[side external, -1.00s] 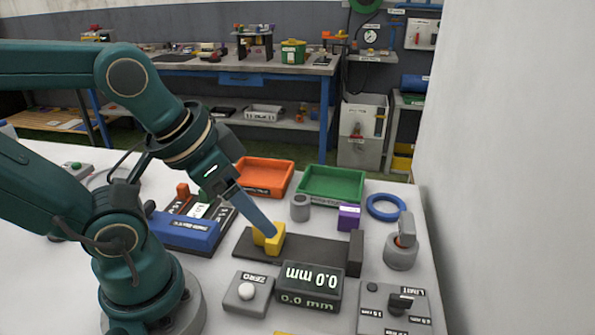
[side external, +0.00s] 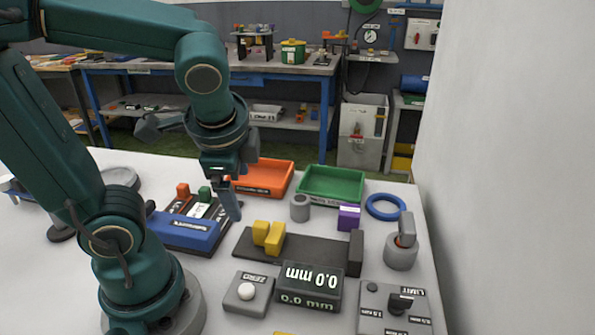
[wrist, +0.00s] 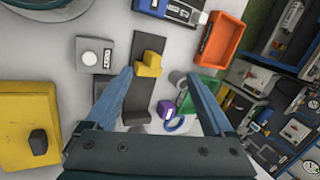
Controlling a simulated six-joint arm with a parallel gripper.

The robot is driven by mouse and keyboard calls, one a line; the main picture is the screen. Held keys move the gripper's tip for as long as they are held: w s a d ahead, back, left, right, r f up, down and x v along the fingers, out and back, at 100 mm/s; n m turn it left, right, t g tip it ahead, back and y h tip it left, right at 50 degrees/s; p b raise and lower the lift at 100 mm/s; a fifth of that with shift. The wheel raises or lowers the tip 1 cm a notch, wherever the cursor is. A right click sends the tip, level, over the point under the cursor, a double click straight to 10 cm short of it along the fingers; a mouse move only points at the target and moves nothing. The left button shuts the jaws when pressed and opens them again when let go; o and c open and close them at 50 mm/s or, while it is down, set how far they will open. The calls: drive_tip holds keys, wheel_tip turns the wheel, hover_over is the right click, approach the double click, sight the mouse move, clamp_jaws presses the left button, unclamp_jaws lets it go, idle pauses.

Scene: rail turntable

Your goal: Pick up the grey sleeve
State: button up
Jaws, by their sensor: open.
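The grey sleeve (side external: 300,207) is a short upright hollow cylinder. It stands on the white table behind the dark rail, just in front of the orange and green trays. In the wrist view the sleeve (wrist: 176,78) shows near the inner side of the right finger, which may partly cover it. My gripper (side external: 231,207) is open and empty, above the table to the left of the sleeve and apart from it. Its two blue fingers (wrist: 158,76) are spread wide in the wrist view.
A yellow carriage (side external: 268,237) sits on the dark rail (side external: 312,250) in front of the sleeve. A purple block (side external: 348,217) and blue ring (side external: 386,207) lie to its right. The orange tray (side external: 264,178) and green tray (side external: 332,184) stand behind. A display (side external: 308,286) stands in front.

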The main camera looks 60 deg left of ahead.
sight(302, 208)
drive_tip(key=w+d+f+m+t+y, duration=0.1)
drive_tip(key=w+f+m+y, duration=0.1)
drive_tip(key=m, duration=0.3)
drive_tip(key=w+d+f+m+y, duration=0.2)
drive_tip(key=w+f+m+y, duration=0.1)
drive_tip(key=w+f+m, duration=0.1)
drive_tip(key=w+d+f+m+t+y, duration=0.1)
drive_tip(key=w+f+m+y, duration=0.2)
drive_tip(key=m, duration=0.3)
drive_tip(key=shift+w+d+m+t, duration=0.2)
drive_tip(key=shift+w+m+t, duration=0.15)
drive_tip(key=shift+w, duration=0.4)
drive_tip(key=shift+d+f, duration=0.1)
drive_tip(key=shift+f, duration=0.15)
drive_tip(key=x, duration=1.1)
drive_tip(key=shift+w+f, duration=0.2)
drive_tip(key=shift+f, duration=0.05)
clamp_jaws()
